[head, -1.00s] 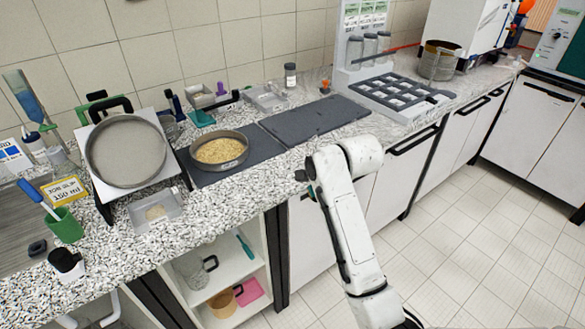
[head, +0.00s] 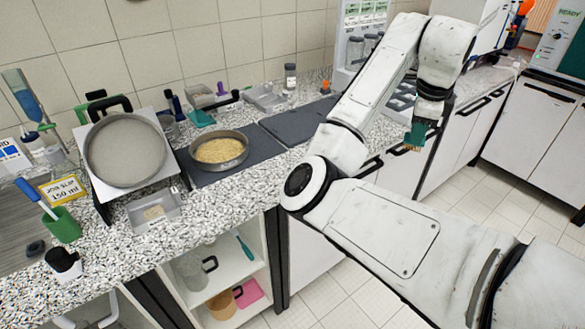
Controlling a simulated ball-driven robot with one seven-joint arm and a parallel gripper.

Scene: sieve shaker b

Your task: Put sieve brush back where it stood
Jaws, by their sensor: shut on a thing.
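My gripper (head: 421,118) is raised at the right, in front of the counter's front edge and above the floor. It is shut on the sieve brush (head: 416,134), which shows a teal body and tan bristles pointing down. The fingers and the upper part of the brush are mostly hidden. The place where the brush stood cannot be made out for sure.
A large round sieve (head: 125,152) leans on a stand at the left. A sieve with yellow grains (head: 219,150) sits on a dark mat. A green cup (head: 62,226) holds a blue-handled tool. An empty dark slab (head: 297,124) lies beyond my arm.

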